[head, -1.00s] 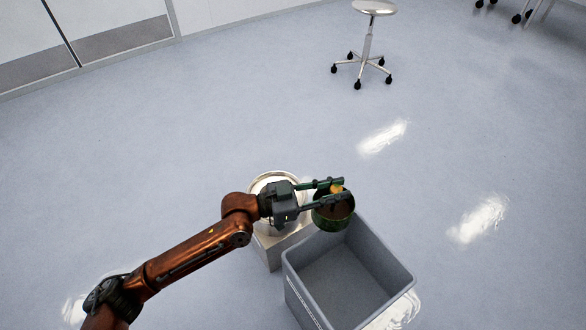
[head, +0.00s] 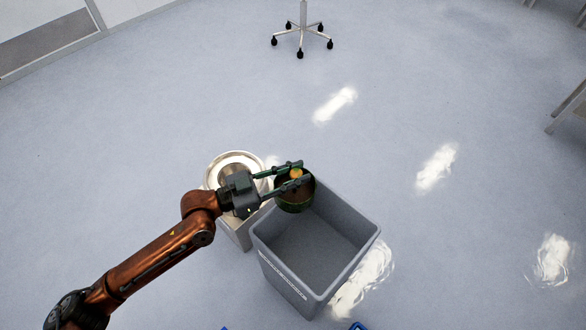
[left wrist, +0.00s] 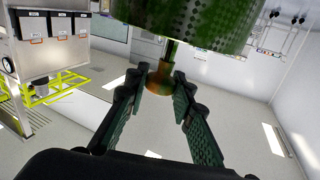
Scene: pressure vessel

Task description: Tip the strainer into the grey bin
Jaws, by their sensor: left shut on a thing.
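The strainer (head: 293,197) is a dark green, open round cup with a brass-orange knob at its centre. It hangs at the far left corner of the grey bin (head: 312,252), seemingly above the rim; its exact height is hard to tell. My left gripper (head: 301,173) is shut on the strainer at the knob. In the left wrist view the fingers (left wrist: 162,82) close around the brass knob (left wrist: 161,78), with the green mottled cup (left wrist: 190,22) beyond. The bin looks empty. My right gripper is not in view.
A round shiny metal vessel (head: 217,168) stands on a pale box (head: 236,232) left of the bin, partly hidden by my gripper. A wheeled stool (head: 301,38) is far back. A table edge shows at far right. The floor between is clear.

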